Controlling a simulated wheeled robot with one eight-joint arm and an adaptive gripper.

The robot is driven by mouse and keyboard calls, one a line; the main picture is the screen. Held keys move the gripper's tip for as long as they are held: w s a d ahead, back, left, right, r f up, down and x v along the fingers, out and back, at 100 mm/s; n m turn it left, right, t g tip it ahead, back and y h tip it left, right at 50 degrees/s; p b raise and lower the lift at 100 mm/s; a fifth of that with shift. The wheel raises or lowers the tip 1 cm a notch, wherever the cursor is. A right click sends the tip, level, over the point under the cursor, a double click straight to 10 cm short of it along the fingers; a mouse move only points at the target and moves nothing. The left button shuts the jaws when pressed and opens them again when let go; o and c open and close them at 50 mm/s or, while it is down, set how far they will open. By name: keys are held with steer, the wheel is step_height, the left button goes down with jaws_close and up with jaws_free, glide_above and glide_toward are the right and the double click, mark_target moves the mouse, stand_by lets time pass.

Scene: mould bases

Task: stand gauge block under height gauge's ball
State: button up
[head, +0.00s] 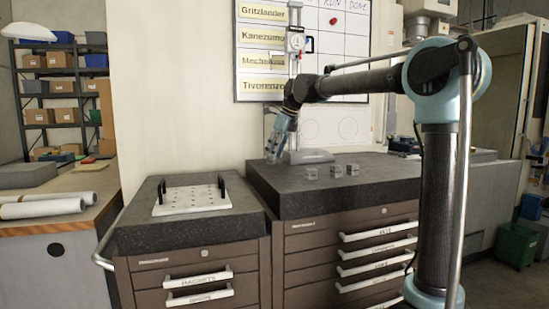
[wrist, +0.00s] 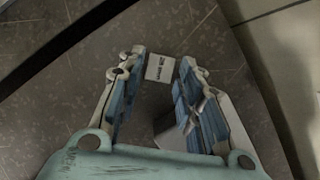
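The height gauge stands upright at the back of the right bench, with its dial (head: 295,42) high on a post and its grey base (head: 305,156) on the dark top. Its ball cannot be made out. Three small grey blocks, a left one (head: 311,173), a middle one (head: 337,171) and a right one (head: 352,169), stand in front of the base. My gripper (head: 272,158) points down left of the base, apart from these blocks. In the wrist view my gripper (wrist: 165,62) is open, with a small white lettered label or face (wrist: 160,67) between its fingertips. I cannot tell whether it belongs to a block.
A grey shape (wrist: 170,130) lies partly hidden behind the right finger in the wrist view. A white perforated plate (head: 192,200) with two black handles sits on the lower left cabinet. A whiteboard (head: 345,50) hangs behind the gauge. The right bench's front is clear.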

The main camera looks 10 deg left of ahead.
steer(key=v, duration=1)
steer(key=shift+r, duration=0.1)
